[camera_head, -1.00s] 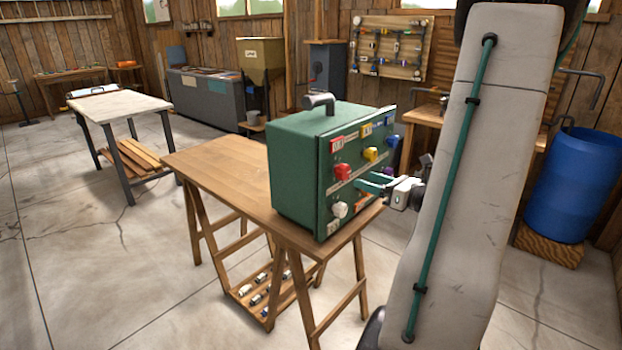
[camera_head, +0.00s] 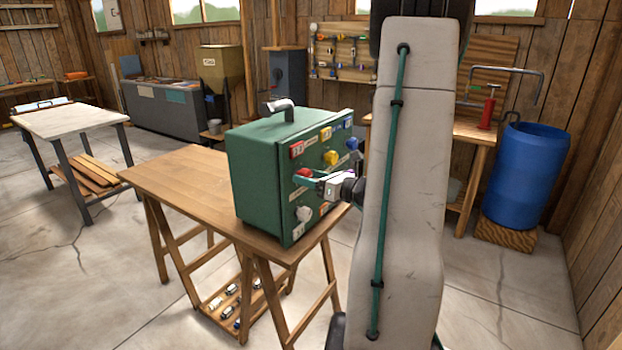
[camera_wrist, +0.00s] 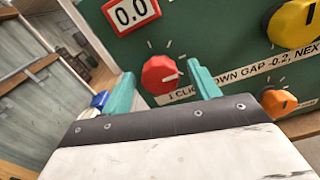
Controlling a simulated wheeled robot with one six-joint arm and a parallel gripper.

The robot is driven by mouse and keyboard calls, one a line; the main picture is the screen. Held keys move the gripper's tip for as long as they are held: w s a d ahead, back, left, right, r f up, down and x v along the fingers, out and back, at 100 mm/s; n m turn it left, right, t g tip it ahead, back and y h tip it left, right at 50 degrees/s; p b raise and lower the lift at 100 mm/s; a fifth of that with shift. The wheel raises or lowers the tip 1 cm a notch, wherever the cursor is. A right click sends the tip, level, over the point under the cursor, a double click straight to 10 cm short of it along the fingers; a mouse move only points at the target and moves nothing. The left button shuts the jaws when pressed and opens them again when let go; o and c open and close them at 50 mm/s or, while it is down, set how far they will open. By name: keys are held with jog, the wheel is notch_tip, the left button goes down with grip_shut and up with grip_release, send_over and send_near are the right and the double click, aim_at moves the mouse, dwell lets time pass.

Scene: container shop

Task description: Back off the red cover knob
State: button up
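The red cover knob (camera_head: 303,172) is on the front panel of a green box (camera_head: 262,185) that stands on a wooden trestle table. In the wrist view the red knob (camera_wrist: 160,74) sits below a small display (camera_wrist: 131,12) reading 0.0. The gap on each side looks clear. My gripper (camera_head: 308,179) is close to the panel in the head view.
A yellow knob (camera_wrist: 292,22) and an orange knob (camera_wrist: 278,102) lie right of the red one. A white knob (camera_head: 303,213) is below it. The wooden table (camera_head: 175,178) has bare room left of the box. A blue barrel (camera_head: 524,178) stands at the right.

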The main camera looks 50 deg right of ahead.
jog(key=c, duration=0.9)
jog(key=shift+n, duration=4.4)
jog(key=o, duration=1)
jog(key=shift+c, duration=0.2)
jog(key=shift+s, duration=0.15)
